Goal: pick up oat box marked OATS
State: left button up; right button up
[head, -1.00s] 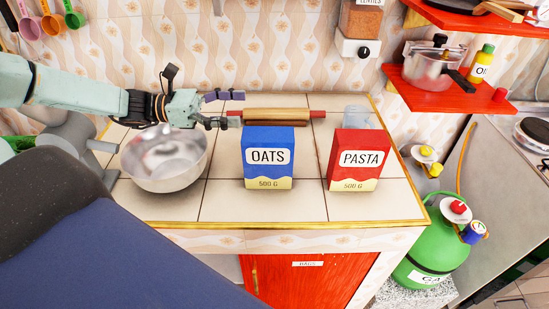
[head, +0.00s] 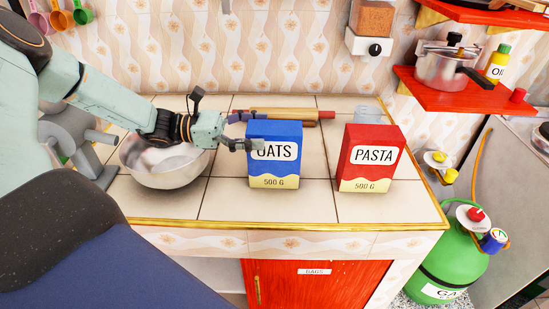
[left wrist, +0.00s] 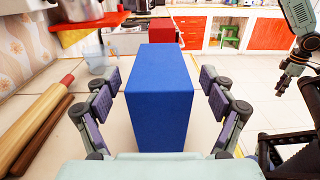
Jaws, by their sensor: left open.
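The blue oat box (head: 274,166) marked OATS stands upright on the tiled counter (head: 318,205). My left gripper (head: 248,131) is open at the left side of the box, and one finger crosses in front of the label's left end. In the left wrist view the box (left wrist: 160,98) stands between the two spread fingers of the gripper (left wrist: 163,108). A gap shows between the box and each finger there.
A red pasta box (head: 369,160) stands to the right of the oat box. A steel bowl (head: 165,165) sits at left under my left arm. A rolling pin (head: 300,114) lies behind the oat box. A glass (left wrist: 101,63) stands at the back. The counter front is clear.

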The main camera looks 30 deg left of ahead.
aim_at(277, 127)
pick_arm(q)
jog(key=b+x, duration=0.1)
jog(key=x, duration=0.3)
jog(key=shift+w+d+f, duration=0.1)
jog(key=shift+w+d, duration=0.1)
jog(key=shift+s+a, duration=0.2)
jog(key=shift+c, duration=0.4)
jog(key=shift+w+d, duration=0.15)
jog(key=shift+w, duration=0.05)
jog(key=c, duration=0.6)
jog(key=shift+s, duration=0.1)
jog(key=c, duration=1.1)
